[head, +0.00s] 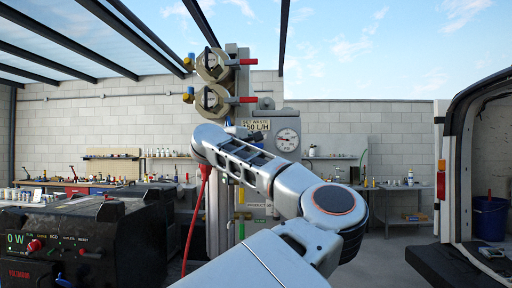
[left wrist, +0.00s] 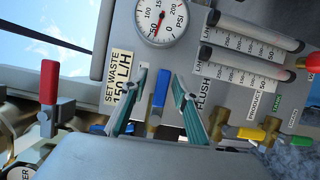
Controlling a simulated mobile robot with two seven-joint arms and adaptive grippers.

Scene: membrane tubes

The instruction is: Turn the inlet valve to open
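In the left wrist view a blue valve lever (left wrist: 158,88) stands between the two teal fingers of my left gripper (left wrist: 160,78). The fingers are spread, with gaps on both sides of the lever. A "FLUSH" label is beside it. A red-handled valve (left wrist: 48,85) is at the left and a yellow-handled valve (left wrist: 269,130) at lower right. No label reading inlet is legible, so I cannot tell which is the inlet valve. In the head view my forearm hides the fingers and the blue lever. My right gripper is not in view.
The panel carries a pressure gauge (head: 287,140), a "SET WASTE 150 L/H" sign (head: 255,126) and flow tubes (left wrist: 252,65). Two membrane tube ends (head: 212,65) with red handles are above left. A black generator (head: 85,240) stands left, an open van (head: 480,170) right.

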